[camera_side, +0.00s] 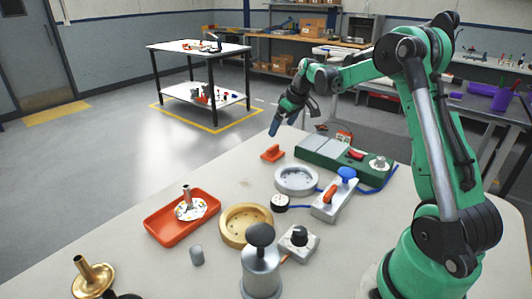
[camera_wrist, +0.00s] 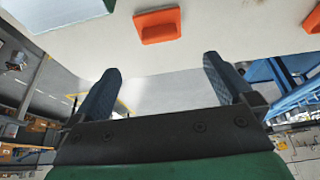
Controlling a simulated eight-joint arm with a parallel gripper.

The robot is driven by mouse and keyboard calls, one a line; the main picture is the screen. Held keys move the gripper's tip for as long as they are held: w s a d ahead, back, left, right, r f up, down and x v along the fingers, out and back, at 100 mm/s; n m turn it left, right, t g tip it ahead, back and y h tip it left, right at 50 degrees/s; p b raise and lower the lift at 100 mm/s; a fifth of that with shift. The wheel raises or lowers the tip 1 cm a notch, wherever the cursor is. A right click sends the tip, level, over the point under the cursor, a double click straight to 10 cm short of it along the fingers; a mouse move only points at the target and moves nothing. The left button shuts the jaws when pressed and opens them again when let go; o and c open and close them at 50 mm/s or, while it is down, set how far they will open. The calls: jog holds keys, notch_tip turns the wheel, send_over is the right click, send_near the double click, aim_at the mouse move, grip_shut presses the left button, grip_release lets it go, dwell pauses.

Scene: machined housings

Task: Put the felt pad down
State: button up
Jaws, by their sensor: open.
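My gripper (camera_side: 275,122) hangs near the far edge of the table in the side view, with its dark blue fingers pointing down. In the wrist view my gripper (camera_wrist: 162,66) has its two fingers wide apart with nothing between them. A small orange-red piece with a raised part (camera_side: 272,153) lies on the table just below and in front of my gripper. It also shows in the wrist view (camera_wrist: 157,26), beyond the fingertips and apart from them. A white speckled disc (camera_side: 196,209) lies in an orange tray (camera_side: 160,235), around a metal post. I cannot tell which thing is the felt pad.
A green fixture (camera_side: 318,152), a silver ring housing (camera_side: 279,186) and a blue-knobbed block (camera_side: 327,206) stand to the right. The table left of the orange-red piece is clear.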

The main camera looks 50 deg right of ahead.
jog(key=s+a+r, duration=0.2)
jog(key=a+r, duration=0.1)
jog(key=a, duration=0.4)
jog(key=s+a+r, duration=0.3)
jog(key=a+r, duration=0.1)
jog(key=a, duration=0.3)
jog(key=s+a+f+t, duration=0.2)
jog(key=s+a+f, duration=0.1)
jog(key=s+a, duration=0.5)
jog(key=shift+s+a+t, duration=0.3)
jog(key=shift+a, duration=0.7)
jog(key=shift+r, duration=0.1)
jog(key=d+r+m+g+h, duration=0.1)
jog(key=d+r+m+h, duration=0.35)
jog(key=d+r, duration=0.85)
jog(key=w+d+f+m+y, duration=0.1)
jog(key=w+d+f, duration=0.2)
jog(key=w+f, duration=0.2)
notch_tip(320, 180, down, 4)
jog(key=shift+d+r, duration=0.15)
jog(key=shift+d, duration=0.25)
jog(key=shift+s+r, duration=0.1)
